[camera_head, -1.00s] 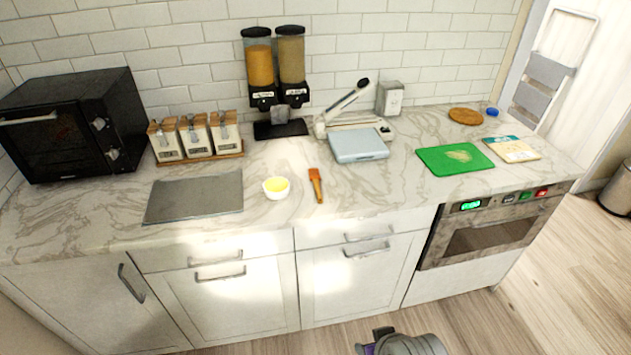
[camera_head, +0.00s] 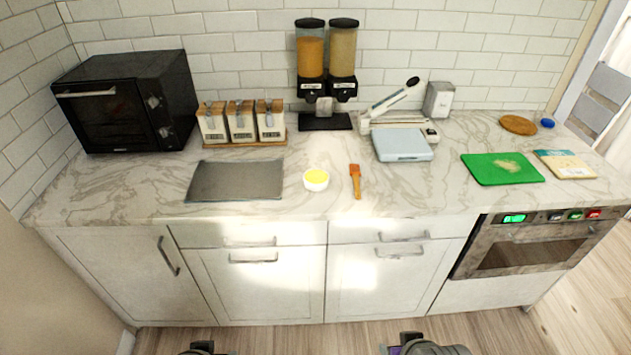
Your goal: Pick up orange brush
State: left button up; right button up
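The orange brush (camera_head: 355,181) lies on the marble counter, a little right of the middle. Its orange head points to the back and its wooden handle to the front edge. A white bowl (camera_head: 316,183) with yellow contents stands just left of it, apart from it. Parts of my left arm (camera_head: 203,348) and my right arm (camera_head: 424,346) show at the bottom edge, far below and in front of the counter. I cannot make out fingertips on either one. Nothing touches the brush.
A grey mat (camera_head: 237,180) lies left of the bowl. A light blue-grey appliance (camera_head: 403,145) and a green board (camera_head: 502,169) are to the right. Canisters (camera_head: 241,121), a dispenser (camera_head: 327,75) and a black oven (camera_head: 127,103) stand behind. Counter around the brush is clear.

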aim_at(354, 168)
jog(key=i+l, duration=0.2)
jog(key=l, duration=0.15)
jog(key=i+l+u, duration=0.1)
jog(key=l, duration=0.3)
jog(key=i+l, duration=0.3)
jog(key=i+l+u, duration=0.1)
jog(key=l, duration=0.35)
jog(key=i, duration=0.1)
